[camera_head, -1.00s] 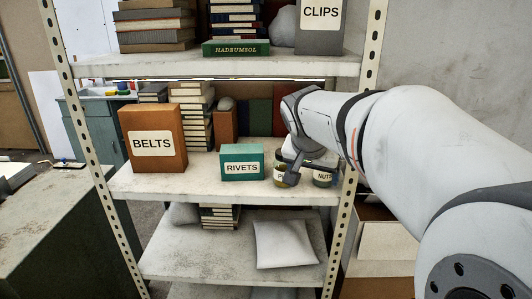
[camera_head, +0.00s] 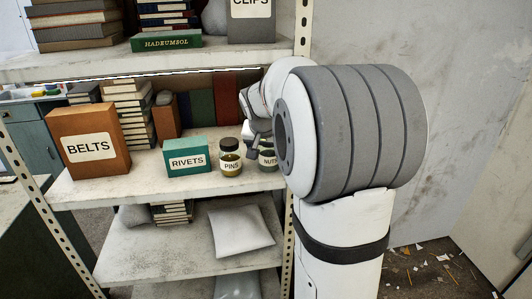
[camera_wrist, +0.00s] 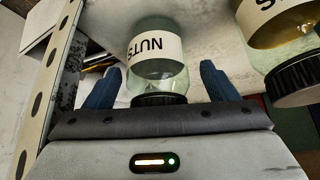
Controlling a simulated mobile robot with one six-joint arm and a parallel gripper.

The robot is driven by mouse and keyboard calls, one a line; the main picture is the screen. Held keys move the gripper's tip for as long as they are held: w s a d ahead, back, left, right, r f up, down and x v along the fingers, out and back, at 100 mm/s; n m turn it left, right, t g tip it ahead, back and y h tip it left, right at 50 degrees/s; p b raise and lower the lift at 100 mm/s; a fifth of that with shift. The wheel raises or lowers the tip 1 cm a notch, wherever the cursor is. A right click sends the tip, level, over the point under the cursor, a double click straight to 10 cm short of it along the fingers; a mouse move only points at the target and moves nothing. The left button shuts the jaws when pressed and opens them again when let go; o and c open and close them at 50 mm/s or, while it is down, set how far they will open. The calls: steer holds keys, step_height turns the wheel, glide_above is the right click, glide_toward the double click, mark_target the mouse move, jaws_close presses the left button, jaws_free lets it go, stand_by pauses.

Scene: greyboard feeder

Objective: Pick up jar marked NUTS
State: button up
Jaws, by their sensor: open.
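The NUTS jar (camera_head: 267,160) stands on the middle shelf at its right end, partly hidden by my arm in the head view. In the wrist view the NUTS jar (camera_wrist: 152,52) appears upside down, clear greenish glass with a white label and a dark lid. My gripper (camera_wrist: 155,72) is open, with one blue finger on each side of the jar and a visible gap at both sides. In the head view my gripper (camera_head: 254,146) is at the jar, its fingertips not clearly seen.
The PINS jar (camera_head: 231,158) stands close to the left of the NUTS jar; it also shows at the right of the wrist view (camera_wrist: 272,34). The RIVETS box (camera_head: 187,158) and BELTS box (camera_head: 90,142) are further left. A perforated shelf post (camera_wrist: 44,80) is close on the other side.

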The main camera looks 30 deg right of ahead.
steer(key=shift+f, duration=0.1)
steer(key=c, duration=1.3)
